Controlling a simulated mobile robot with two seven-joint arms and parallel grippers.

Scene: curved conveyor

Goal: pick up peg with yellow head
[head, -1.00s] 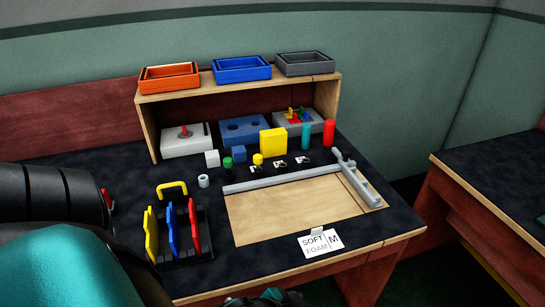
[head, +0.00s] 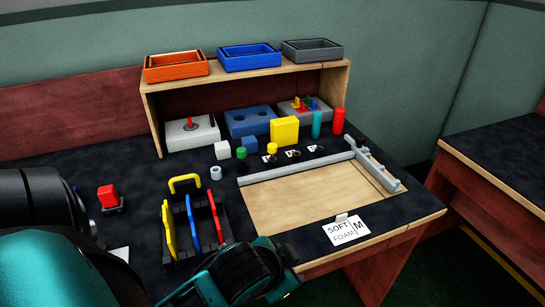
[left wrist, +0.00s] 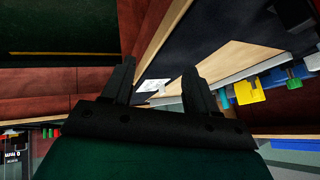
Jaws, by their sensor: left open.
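In the head view, a small peg with a yellow head (head: 272,149) stands on the dark worktop between a peg with a green head (head: 241,153) and the large yellow block (head: 285,131). My left arm comes in from the lower left, and its black and teal wrist part is low in front of the table's near edge. The left gripper's fingertips cannot be made out there. In the left wrist view my left gripper (left wrist: 158,88) is open and empty, with the white card (left wrist: 153,85) beyond its fingers. My right gripper is not in view.
A rack of yellow, blue and red plates (head: 193,233) stands near my wrist. A wooden board with a grey rail (head: 300,171) fills the right front. Behind stand a blue cube (head: 249,142), cylinders and blocks, under a shelf with three trays (head: 250,57).

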